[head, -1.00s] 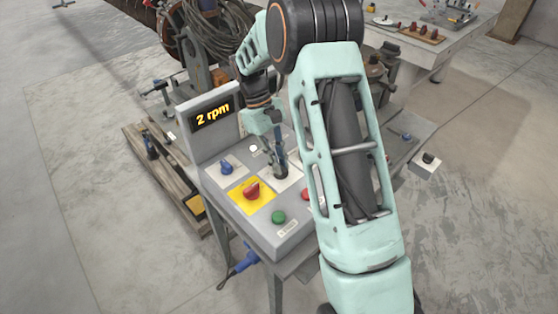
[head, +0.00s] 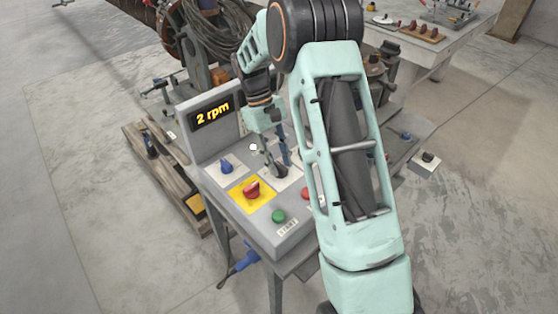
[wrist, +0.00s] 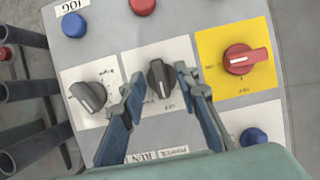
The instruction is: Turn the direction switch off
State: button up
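My gripper (head: 277,166) is over the control panel (head: 226,186), fingers apart. In the wrist view my gripper (wrist: 162,84) has one fingertip on each side of a dark knob (wrist: 159,75) on a white plate, with gaps visible. This knob also shows in the head view (head: 281,173), partly behind the fingers. A second dark knob (wrist: 90,96) on a white plate is to its left in the wrist view. The plate labels are too small to read, so I cannot tell for certain which knob is the direction switch.
A red switch (wrist: 243,59) on a yellow plate and a blue knob (wrist: 253,137) are close on the right in the wrist view. Red and blue buttons line the top. The raised display (head: 212,114) reads "2 rpm". My arm hides the panel's right part.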

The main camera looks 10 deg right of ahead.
jog(key=v, duration=1.2)
